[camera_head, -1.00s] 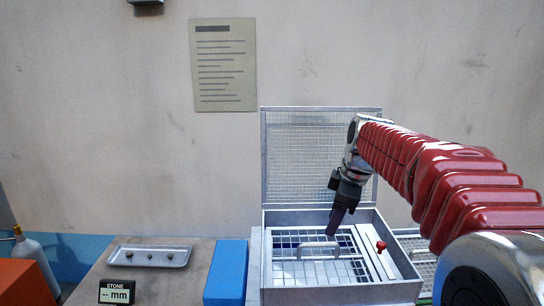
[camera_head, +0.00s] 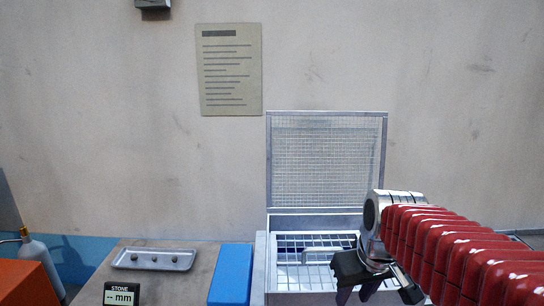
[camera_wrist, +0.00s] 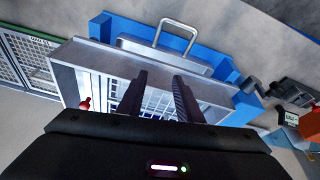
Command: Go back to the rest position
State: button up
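My gripper (camera_head: 376,294) is at the lower right of the head view, in front of the metal sieve box (camera_head: 260,270). In the wrist view, its two dark fingers (camera_wrist: 160,80) stand apart with nothing between them. The box's mesh lid (camera_head: 325,160) stands upright at the back. A white grid frame (camera_head: 290,256) lies inside the box, partly hidden by my gripper.
A blue block (camera_head: 231,275) stands left of the box. A gas bottle (camera_head: 40,262) and an orange object (camera_head: 30,278) are at the far left. Green-edged mesh (camera_wrist: 30,62) shows beside the box.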

jog(key=s+a+f+m+t, duration=0.1)
jog(key=s+m+t, duration=0.1)
jog(key=s, duration=1.1)
